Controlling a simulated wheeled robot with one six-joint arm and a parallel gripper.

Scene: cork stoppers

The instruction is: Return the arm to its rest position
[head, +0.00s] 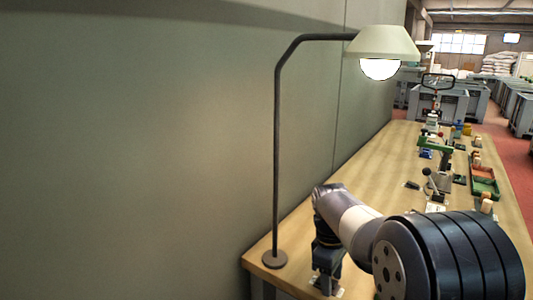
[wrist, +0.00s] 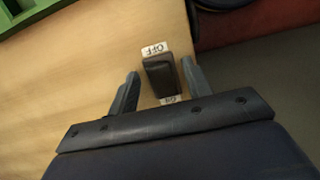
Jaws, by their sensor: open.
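In the wrist view my gripper (wrist: 160,68) is open, with one finger on each side of a dark rocker switch (wrist: 160,76). The fingers appear apart from the switch; I cannot tell its exact height beneath them. A white OFF label (wrist: 154,49) lies at the switch's far end and an ON label (wrist: 171,99) at its near end. In the head view my arm (head: 355,222) reaches over the bench and bends down near its front left part. The fingertips are not clear there.
A desk lamp (head: 384,46) with a bright bulb stands on a round base (head: 275,259) by the wall. The wooden bench (head: 365,170) holds several small items, a green stand (head: 435,146) and trays (head: 484,187) farther back. Red floor lies to the right.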

